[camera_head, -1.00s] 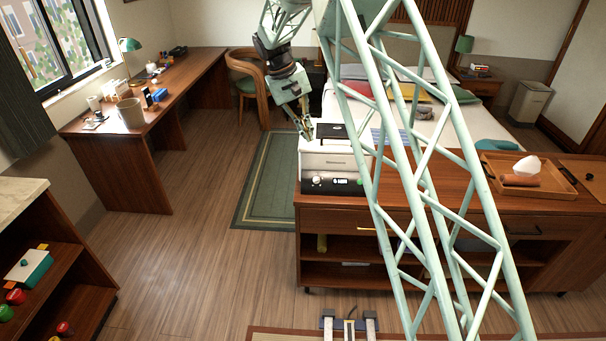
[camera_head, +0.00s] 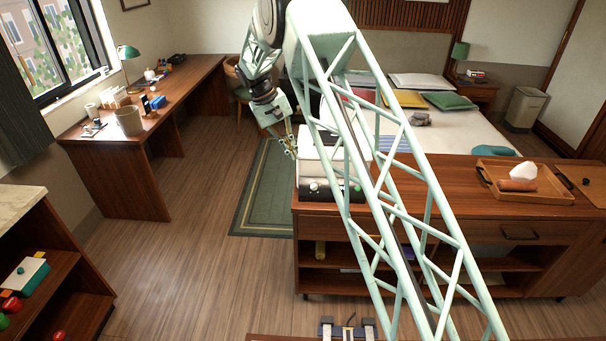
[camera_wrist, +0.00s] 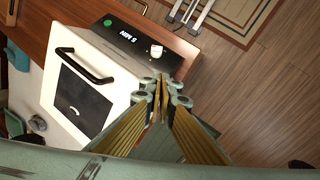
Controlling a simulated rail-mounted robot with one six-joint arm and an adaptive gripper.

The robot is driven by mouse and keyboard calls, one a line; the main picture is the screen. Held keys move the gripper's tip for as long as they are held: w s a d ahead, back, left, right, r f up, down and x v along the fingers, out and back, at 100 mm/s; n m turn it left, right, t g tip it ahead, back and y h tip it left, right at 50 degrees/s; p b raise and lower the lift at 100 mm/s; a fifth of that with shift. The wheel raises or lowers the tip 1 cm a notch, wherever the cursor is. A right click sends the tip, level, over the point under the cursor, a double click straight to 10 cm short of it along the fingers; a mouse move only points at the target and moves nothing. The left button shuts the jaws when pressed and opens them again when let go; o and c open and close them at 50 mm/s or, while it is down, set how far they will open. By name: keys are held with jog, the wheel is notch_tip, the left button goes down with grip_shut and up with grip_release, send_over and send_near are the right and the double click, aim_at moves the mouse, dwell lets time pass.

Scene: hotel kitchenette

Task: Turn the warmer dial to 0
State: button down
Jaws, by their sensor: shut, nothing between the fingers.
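The warmer is a white box (camera_wrist: 95,85) with a black handle and a dark front panel (camera_wrist: 135,40). It stands on the wooden cabinet, partly behind my arm in the head view (camera_head: 312,150). Its dial is a small white knob (camera_wrist: 156,51) on the panel, also showing in the head view (camera_head: 314,187). White lettering beside it looks like "5 MIN", upside down in the wrist view, and a green round light (camera_wrist: 108,22) is farther along. My gripper (camera_wrist: 160,84) is shut and empty. It is beside the warmer, apart from the dial. It also shows in the head view (camera_head: 291,153).
The wooden cabinet (camera_head: 420,180) carries a wooden tray (camera_head: 545,190) with a tissue box at right. The floor (camera_head: 190,250) left of the cabinet is clear, with a green rug (camera_head: 262,200). A desk (camera_head: 120,150) stands at far left, a bed (camera_head: 460,130) behind.

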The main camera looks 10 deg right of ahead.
jog(key=shift+f, duration=0.1)
send_near(314, 187)
jog(key=w+f, duration=0.2)
jog(key=f, duration=0.1)
jog(key=w+f, duration=0.1)
jog(key=f, duration=0.1)
jog(key=shift+w+d+f+b, duration=0.1)
jog(key=shift+w+f+b, duration=0.05)
jog(key=shift+w+b, duration=0.2)
jog(key=shift+s+d+f, duration=0.2)
jog(key=shift+s+f, duration=0.2)
jog(key=shift+s, duration=0.1)
jog(key=shift+s+d+f, duration=0.25)
jog(key=shift+s+f, duration=0.1)
jog(key=shift+s, duration=0.15)
